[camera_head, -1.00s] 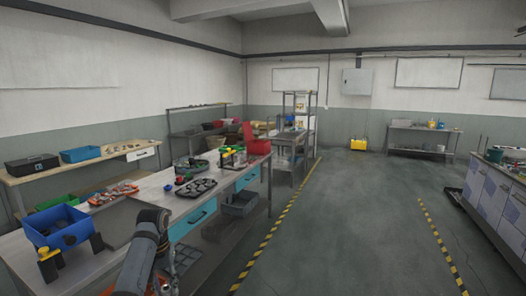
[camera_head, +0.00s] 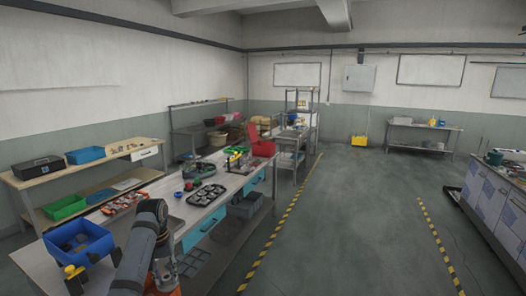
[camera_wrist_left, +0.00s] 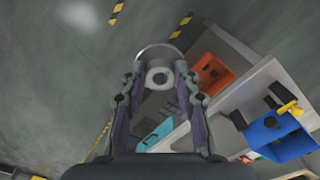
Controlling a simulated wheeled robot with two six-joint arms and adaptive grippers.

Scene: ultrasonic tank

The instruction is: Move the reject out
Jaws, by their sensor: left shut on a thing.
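My left gripper (camera_wrist_left: 160,95) is shut on a pale, round, ring-like piece (camera_wrist_left: 160,77) with a dark hole in the middle, seen in the left wrist view. The piece is held between the fingertips, clear of any surface, with the floor and bench beyond it. In the head view my left arm comes in at the bottom, in front of the bench; the fingertips and the piece cannot be made out there. A blue bin (camera_head: 78,243) stands at the near end of the bench and also shows in the left wrist view (camera_wrist_left: 280,136). My right gripper is not seen.
On the bench (camera_head: 196,215) are a dark tray with round pockets (camera_head: 205,195) and a tray with orange-red items (camera_head: 123,201). A side table (camera_head: 130,158) along the left wall carries a green tray (camera_head: 65,207) low down. The striped floor aisle (camera_head: 330,230) is clear.

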